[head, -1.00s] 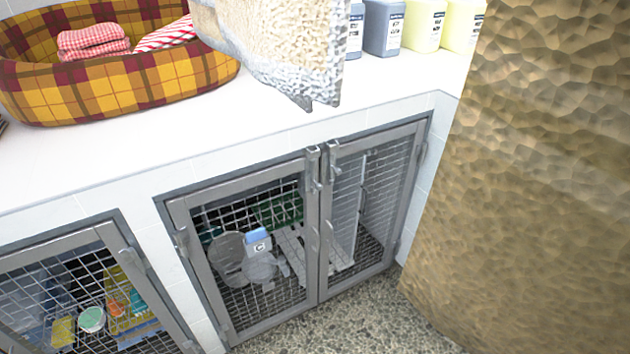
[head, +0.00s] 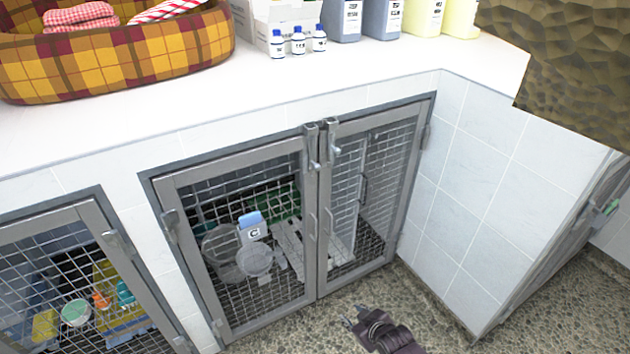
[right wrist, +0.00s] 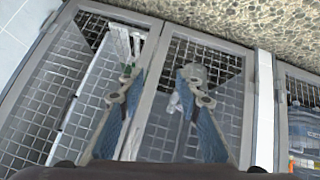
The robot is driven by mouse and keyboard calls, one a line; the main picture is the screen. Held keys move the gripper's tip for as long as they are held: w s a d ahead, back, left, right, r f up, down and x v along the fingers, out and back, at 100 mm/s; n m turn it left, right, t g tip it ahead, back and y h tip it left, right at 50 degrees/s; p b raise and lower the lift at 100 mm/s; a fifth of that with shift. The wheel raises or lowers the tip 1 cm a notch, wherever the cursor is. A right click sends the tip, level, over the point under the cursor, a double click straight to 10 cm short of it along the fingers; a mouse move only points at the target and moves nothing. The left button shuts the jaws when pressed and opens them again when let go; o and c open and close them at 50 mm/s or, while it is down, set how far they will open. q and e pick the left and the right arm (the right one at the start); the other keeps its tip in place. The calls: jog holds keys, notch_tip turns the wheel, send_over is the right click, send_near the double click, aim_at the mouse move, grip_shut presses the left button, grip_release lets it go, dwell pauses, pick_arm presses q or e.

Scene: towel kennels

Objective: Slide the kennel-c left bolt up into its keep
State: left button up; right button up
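Kennel C has two grey-framed mesh doors, both standing shut in the head view. The left door (head: 180,240) has a blue and white tag marked C (head: 252,230) behind or on its mesh. The left bolt (head: 312,148) is a small metal fitting at the top of the left door, beside the centre join. A matching right bolt (head: 332,149) sits beside it. I cannot tell how far either is slid. My right gripper (head: 353,315) is low in front of the doors, over the speckled floor, apart from the bolts. In the right wrist view its fingers (right wrist: 162,74) are spread and empty, facing the doors. My left gripper is out of view.
A white counter (head: 270,85) runs above the kennels, with a plaid pet bed (head: 120,60), small bottles (head: 298,42) and large jugs (head: 382,20). Another mesh kennel (head: 85,280) stands at left. A tiled side wall (head: 465,180) closes the right.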

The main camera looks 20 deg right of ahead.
jog(key=w+r+n+t+b, duration=0.2)
jog(key=w+r+t+b, duration=0.2)
jog(key=w+r, duration=1)
jog(key=n+t+y+b, duration=0.3)
jog(key=t, duration=0.2)
send_near(319, 170)
jog(key=w, duration=0.2)
jog(key=w+a, duration=0.1)
jog(key=w, duration=0.1)
jog(key=shift+r, duration=0.2)
jog(key=shift+w+r, duration=0.2)
jog(key=shift+w, duration=0.05)
jog(key=w, duration=0.3)
jog(key=w+a+b, duration=0.1)
jog(key=w, duration=0.1)
jog(key=shift+w+f, duration=0.15)
jog(key=shift+w, duration=0.15)
jog(key=shift+w+a, duration=0.2)
jog(key=shift+w, duration=0.55)
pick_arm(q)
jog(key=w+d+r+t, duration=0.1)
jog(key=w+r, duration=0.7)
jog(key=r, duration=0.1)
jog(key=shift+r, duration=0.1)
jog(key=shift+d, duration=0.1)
pick_arm(e)
grip_shut()
